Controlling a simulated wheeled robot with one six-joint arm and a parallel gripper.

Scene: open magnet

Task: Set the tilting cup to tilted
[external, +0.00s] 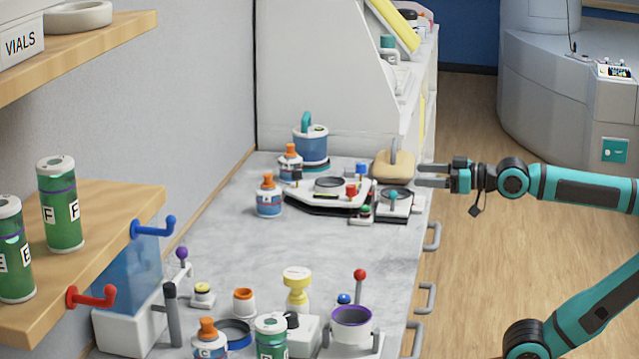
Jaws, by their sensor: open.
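A grey cup with a purple rim (352,328), which looks like the tilting cup, stands between two short grey posts at the front right of the bench. Its opening faces up and it looks upright. My gripper (432,175) is at the bench's right edge, farther back, with its fingers pointing left. It is open and looks empty. It is well apart from the cup, near a tan block with a grey handle (393,166).
A red-knobbed lever (359,283) and a blue knob (344,298) stand close behind the cup. A yellow-topped piece (297,288) and a green canister (271,338) are left of it. The middle of the bench (330,240) is clear.

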